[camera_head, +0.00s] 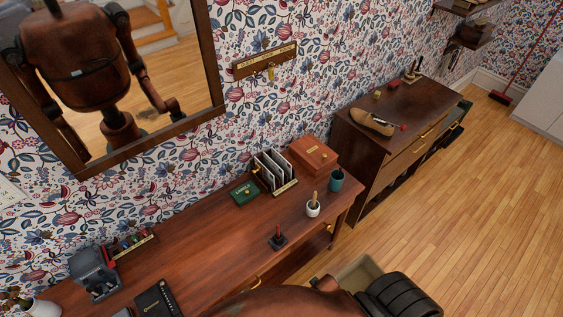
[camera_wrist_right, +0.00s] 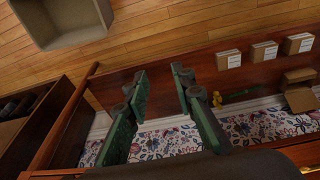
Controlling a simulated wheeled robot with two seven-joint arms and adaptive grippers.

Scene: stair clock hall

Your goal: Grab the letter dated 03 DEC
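A dark letter rack (camera_head: 284,188) stands on the desk (camera_head: 205,243) against the wall, with several pale upright letters (camera_head: 272,166) in its slots. The dates on them are too small to read, so I cannot tell which is dated 03 DEC. My right gripper (camera_wrist_right: 160,108) shows in the right wrist view with two green finger pads spread apart and nothing between them. It is away from the rack, which is not in that view. My left gripper is not directly in view.
A green box (camera_head: 244,192), wooden box (camera_head: 313,155), white mortar (camera_head: 313,207) and teal cup (camera_head: 336,180) stand around the rack. A dark stamp (camera_head: 278,238) stands in front. The wrist view shows small boxes (camera_wrist_right: 229,60) and an open bin (camera_wrist_right: 72,20).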

